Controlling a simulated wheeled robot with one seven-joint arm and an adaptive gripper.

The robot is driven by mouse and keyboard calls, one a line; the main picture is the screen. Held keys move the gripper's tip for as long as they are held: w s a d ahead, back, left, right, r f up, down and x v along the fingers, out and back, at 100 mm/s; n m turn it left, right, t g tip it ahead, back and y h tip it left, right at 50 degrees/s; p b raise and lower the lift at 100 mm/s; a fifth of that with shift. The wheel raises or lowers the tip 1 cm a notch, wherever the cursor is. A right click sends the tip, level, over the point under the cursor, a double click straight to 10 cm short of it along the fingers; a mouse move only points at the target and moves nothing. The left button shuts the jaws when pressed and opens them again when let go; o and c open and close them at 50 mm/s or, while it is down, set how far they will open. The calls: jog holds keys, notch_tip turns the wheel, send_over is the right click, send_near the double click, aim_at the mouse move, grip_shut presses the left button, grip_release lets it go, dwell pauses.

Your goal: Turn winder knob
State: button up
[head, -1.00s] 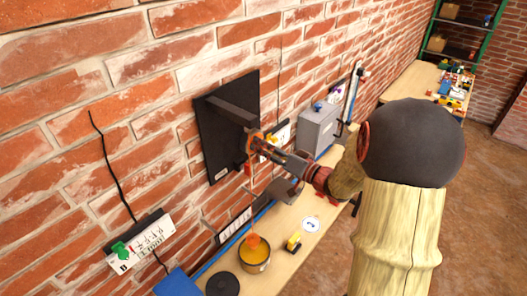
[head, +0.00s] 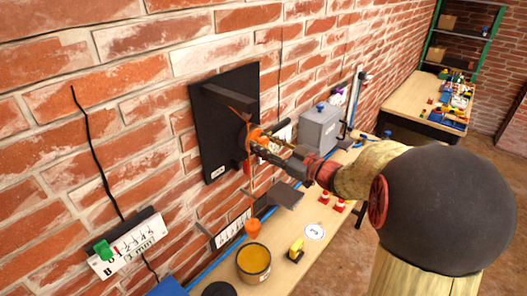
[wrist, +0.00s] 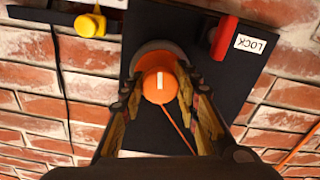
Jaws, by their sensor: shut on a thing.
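The winder knob (wrist: 160,83) is orange with a white mark on its face. In the wrist view it sits in a grey round mount on a black panel (wrist: 150,25). My gripper (wrist: 160,90) has a finger on each side of the knob and is shut on it. In the head view, my gripper (head: 268,142) meets the black wall panel (head: 210,135) at its right side, partly hiding the knob. An orange cord (wrist: 179,130) runs from the knob. An orange weight (head: 253,227) hangs just above a container with yellow contents (head: 254,262).
A red lever (wrist: 223,40) beside a LOCK label is right of the knob. A yellow knob (wrist: 90,25) is at upper left. A scale with a green slider (head: 103,250) is on the wall. A grey box (head: 319,128) and a yellow block (head: 296,250) are along the bench.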

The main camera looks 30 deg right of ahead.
jog(key=n+b, duration=0.4)
jog(key=shift+f+n, duration=0.35)
jog(key=shift+n, duration=0.05)
jog(key=n+b, duration=0.4)
jog(key=b, duration=0.1)
jog(key=n+b, duration=0.5)
jog(key=shift+b, duration=0.3)
jog(key=n+b, duration=0.4)
jog(key=b, duration=0.1)
jog(key=n+b, duration=0.3)
jog(key=n, duration=0.1)
jog(key=n+b, duration=0.1)
jog(key=n, duration=0.1)
jog(key=shift+r+n, duration=0.1)
jog(key=shift+n, duration=0.3)
jog(key=n, duration=0.4)
jog(key=shift+n, duration=2.3)
jog(key=shift+r, duration=0.1)
